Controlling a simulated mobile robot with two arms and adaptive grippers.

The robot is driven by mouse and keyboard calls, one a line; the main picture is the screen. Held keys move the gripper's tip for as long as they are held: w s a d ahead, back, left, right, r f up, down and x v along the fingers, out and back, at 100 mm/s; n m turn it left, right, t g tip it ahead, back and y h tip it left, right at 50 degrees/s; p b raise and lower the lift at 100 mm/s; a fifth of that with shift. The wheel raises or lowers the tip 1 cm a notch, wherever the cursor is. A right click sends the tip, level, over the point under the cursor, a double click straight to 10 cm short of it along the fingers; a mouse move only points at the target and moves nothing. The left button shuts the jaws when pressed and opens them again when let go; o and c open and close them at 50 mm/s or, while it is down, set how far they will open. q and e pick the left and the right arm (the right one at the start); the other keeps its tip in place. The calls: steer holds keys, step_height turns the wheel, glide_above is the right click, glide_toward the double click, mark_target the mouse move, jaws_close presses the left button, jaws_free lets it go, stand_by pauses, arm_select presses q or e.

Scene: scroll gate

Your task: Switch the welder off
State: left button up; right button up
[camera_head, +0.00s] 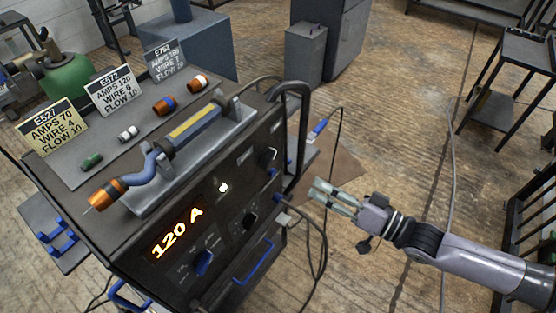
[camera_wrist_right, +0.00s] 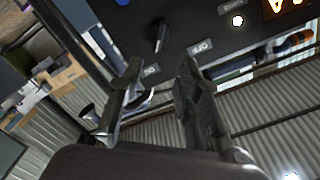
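The welder (camera_head: 215,215) is a dark box with a lit orange "120 A" display (camera_head: 178,233) and a glowing white lamp (camera_head: 224,188). A black rotary switch (camera_head: 268,157) sits at the upper right of its front panel. In the right wrist view the switch (camera_wrist_right: 158,36) appears near the labels "ON" (camera_wrist_right: 150,69) and "OFF" (camera_wrist_right: 200,47), with the picture turned over. My right gripper (camera_head: 316,189) is open and empty, apart from the panel and to the right of the switch. Its fingers (camera_wrist_right: 160,68) also show in the wrist view. My left gripper is not in view.
A welding torch (camera_head: 190,125) lies in a holder on the welder top, beside several small nozzles and sign cards (camera_head: 113,90). A black side handle (camera_head: 300,125) and hanging cables (camera_head: 320,240) are near my right gripper. Open floor lies right of the welder.

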mark_target(268, 159)
steer(key=p+x, duration=0.1)
steer(key=x, duration=1.2)
steer(key=shift+w, duration=0.2)
steer(key=shift+a, duration=0.15)
jaws_close()
